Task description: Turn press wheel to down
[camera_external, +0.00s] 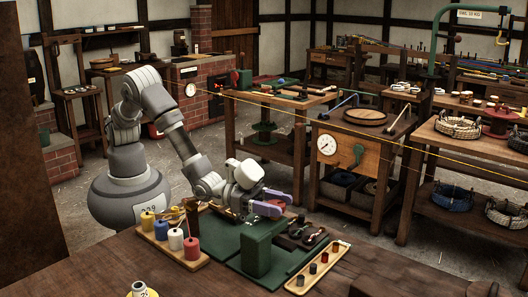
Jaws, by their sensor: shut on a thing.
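A dark green press-like block (257,254) stands upright on a green board (216,238) on the near table. My gripper (271,202), with purple fingers, is just above and behind the block's top, its fingers pointing right. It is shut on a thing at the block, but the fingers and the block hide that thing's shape. I cannot make out the press wheel clearly or tell which way it is turned.
A wooden tray with several coloured spools (176,239) is left of the green board. A small tray of coloured pegs (318,268) and dark tools (300,235) lie to the right. A yellow pot (142,289) stands at the front edge.

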